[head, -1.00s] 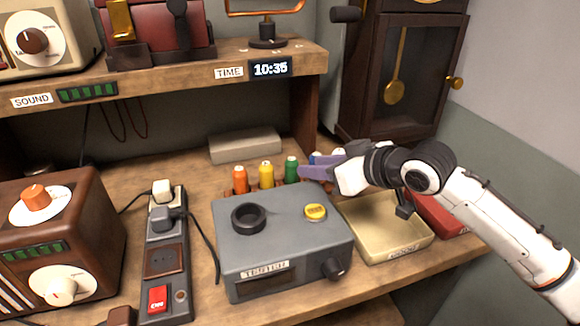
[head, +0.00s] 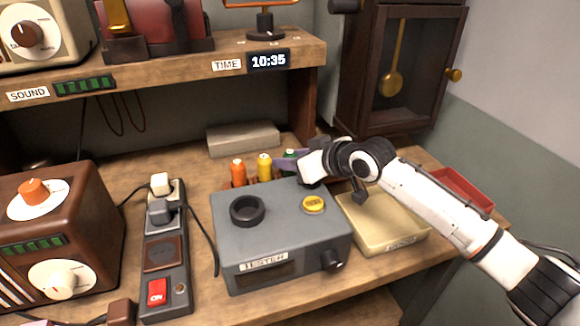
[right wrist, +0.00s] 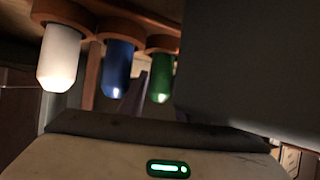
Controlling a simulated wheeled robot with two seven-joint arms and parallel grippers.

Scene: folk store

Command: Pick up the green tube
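The green tube (head: 290,154) stands upright at the right of the row of tubes behind the grey tester in the head view. My right gripper (head: 284,163) reaches in from the right at its height, and a purplish finger covers its lower part. In the right wrist view the green tube (right wrist: 162,76) is seen close up beside the blue tube (right wrist: 118,65), with a pale finger between them. The other finger is hidden, so whether the gripper touches the green tube does not show. My left gripper is out of view.
The orange tube (head: 238,171) and yellow tube (head: 264,167) stand left of the green one. A white tube (right wrist: 60,55) shows in the right wrist view. The grey tester (head: 285,235) stands close in front. A beige tray (head: 385,235) and red tray (head: 465,188) lie right.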

